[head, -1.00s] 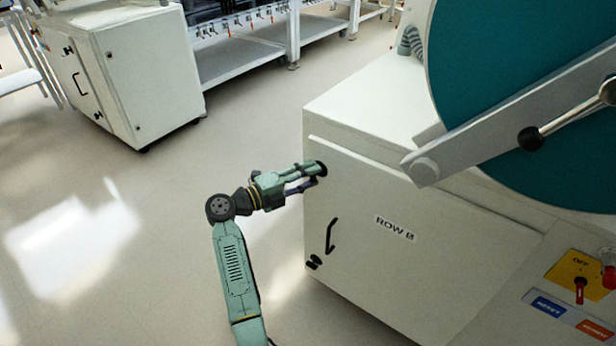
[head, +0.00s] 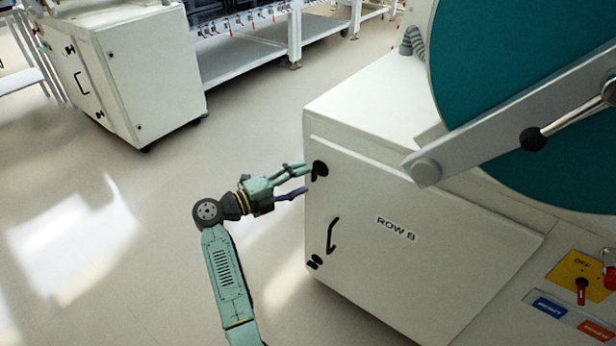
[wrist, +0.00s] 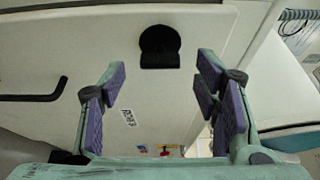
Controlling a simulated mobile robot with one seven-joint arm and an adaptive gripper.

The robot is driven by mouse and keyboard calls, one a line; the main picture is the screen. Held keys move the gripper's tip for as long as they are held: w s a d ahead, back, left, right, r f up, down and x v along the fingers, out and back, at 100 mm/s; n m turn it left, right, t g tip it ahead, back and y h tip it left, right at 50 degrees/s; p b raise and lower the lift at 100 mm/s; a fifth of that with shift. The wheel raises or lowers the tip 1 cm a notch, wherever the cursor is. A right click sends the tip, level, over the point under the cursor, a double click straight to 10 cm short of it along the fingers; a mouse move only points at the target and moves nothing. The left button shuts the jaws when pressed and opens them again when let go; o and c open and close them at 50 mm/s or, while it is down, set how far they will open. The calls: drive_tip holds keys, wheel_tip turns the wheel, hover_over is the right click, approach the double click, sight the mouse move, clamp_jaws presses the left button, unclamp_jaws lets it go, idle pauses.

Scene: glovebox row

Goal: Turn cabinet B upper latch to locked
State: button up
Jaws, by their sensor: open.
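Cabinet B (head: 390,265) is the white cabinet with a "ROW B" label on its door. Its upper latch (head: 320,169) is a black knob near the door's upper left corner. In the wrist view the upper latch (wrist: 160,47) is a dark rounded shape ahead of the fingers, near the middle between them. My gripper (head: 305,180) is open and empty at the left edge of the door, close to the latch. In the wrist view my gripper (wrist: 160,80) has its purple finger pads spread wide. Whether a finger touches the latch cannot be told.
A black door handle (head: 331,236) and a lower latch (head: 314,262) sit below on the same door. A lever arm (head: 500,130) crosses a teal disc at the right. A yellow switch panel (head: 578,275) is at lower right. Open floor lies left of the cabinet.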

drive_tip(key=v, duration=0.8)
drive_tip(key=shift+s+a, duration=0.15)
drive_tip(key=shift+a, duration=0.2)
